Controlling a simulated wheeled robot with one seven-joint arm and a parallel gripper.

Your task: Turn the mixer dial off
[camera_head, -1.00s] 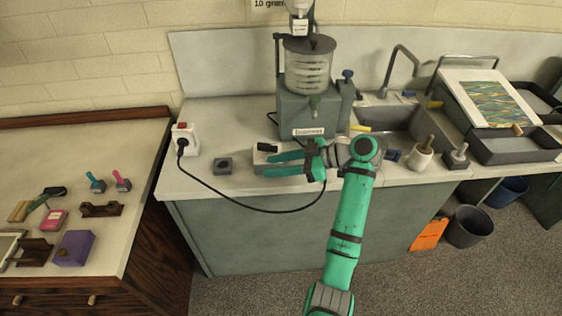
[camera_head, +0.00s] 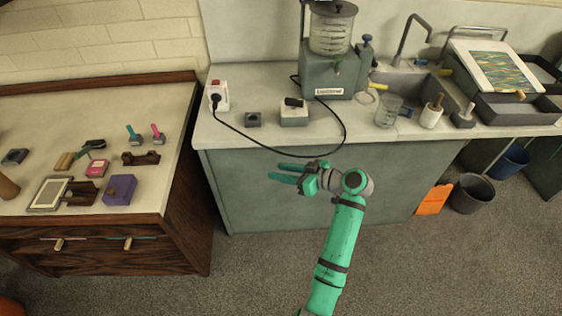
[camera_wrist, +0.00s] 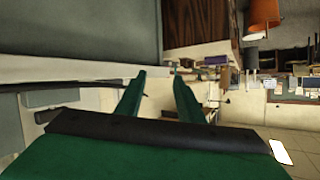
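The mixer (camera_head: 333,78) is a grey-green machine with a clear ribbed vessel (camera_head: 331,35), standing at the back of the counter. A white box with a black knob on top (camera_head: 294,113) sits in front of it, near the counter's front edge. A small grey block with a dark round top (camera_head: 252,120) is to its left. I cannot tell which of these is the mixer dial, or its setting. My gripper (camera_head: 278,172) is open and empty, in front of the cabinet and below the counter top, apart from these things. Its two fingers also show spread in the wrist view (camera_wrist: 158,95).
A black cord loops from the wall-side socket box (camera_head: 218,96) over the counter's front edge to the mixer. A glass beaker (camera_head: 388,110) stands right of the mixer, beside pestle-like tools. A side table (camera_head: 170,90) with small items is at left.

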